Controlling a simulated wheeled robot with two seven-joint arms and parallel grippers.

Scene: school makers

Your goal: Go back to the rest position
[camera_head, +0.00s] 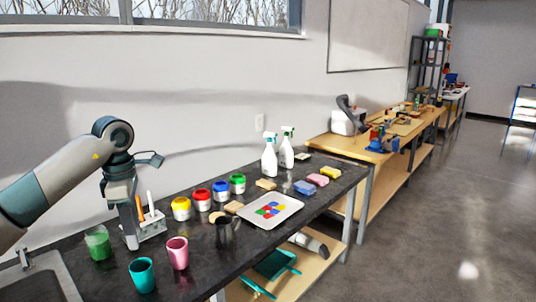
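My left arm comes in from the left and bends down at the wrist. My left gripper (131,238) points down over the black worktop, right beside a pale holder (153,227) with an orange and a white stick-like tool standing in it. The gripper covers part of the holder. Its fingers show edge-on, so I cannot tell whether they are open or hold anything. My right gripper is not in view.
A green cup (98,243), teal cup (142,275) and pink cup (178,253) stand near the gripper. Paint jars (202,200), a white tray (292,204), spray bottles (269,158) and sponges (317,180) fill the counter. A sink (40,282) is at left. Open floor (440,225) lies right.

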